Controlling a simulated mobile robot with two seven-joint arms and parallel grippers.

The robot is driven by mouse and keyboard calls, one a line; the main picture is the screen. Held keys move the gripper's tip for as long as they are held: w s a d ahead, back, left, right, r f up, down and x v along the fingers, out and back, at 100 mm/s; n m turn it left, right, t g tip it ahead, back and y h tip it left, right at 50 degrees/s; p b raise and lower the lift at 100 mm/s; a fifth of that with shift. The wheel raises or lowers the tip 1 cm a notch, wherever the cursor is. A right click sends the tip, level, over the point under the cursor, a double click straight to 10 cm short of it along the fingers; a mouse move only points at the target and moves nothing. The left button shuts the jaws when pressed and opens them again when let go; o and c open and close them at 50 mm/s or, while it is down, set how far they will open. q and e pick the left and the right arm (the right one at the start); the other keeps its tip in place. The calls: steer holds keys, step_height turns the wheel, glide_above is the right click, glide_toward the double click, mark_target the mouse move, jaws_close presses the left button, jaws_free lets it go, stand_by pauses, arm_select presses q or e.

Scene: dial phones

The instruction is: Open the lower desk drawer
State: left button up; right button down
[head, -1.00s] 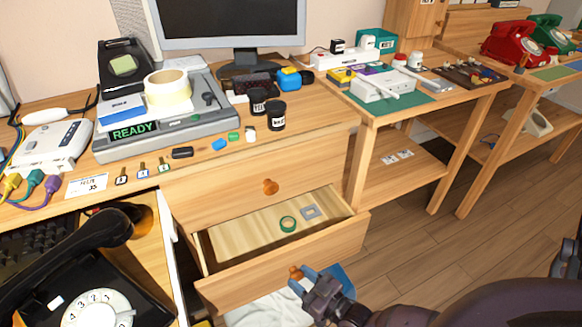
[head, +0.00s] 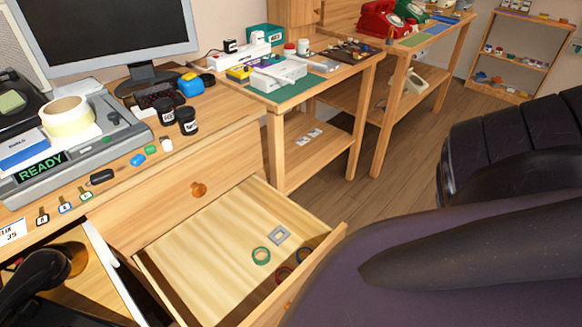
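The lower desk drawer (head: 200,238) is pulled well out from the desk. The upper drawer is shut, with a round wooden knob (head: 198,189). Neither gripper shows in the head view now, so I cannot see any hold on the knob.
The desktop holds a grey device reading READY, a tape roll (head: 67,116), two black jars and a monitor. A side table (head: 285,100) stands to the right. Wooden floor (head: 405,180) is open beyond it.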

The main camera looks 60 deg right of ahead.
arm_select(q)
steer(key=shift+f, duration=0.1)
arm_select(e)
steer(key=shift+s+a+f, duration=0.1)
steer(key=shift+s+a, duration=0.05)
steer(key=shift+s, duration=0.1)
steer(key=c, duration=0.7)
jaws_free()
arm_select(q)
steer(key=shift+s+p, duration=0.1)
steer(key=shift+p, duration=0.4)
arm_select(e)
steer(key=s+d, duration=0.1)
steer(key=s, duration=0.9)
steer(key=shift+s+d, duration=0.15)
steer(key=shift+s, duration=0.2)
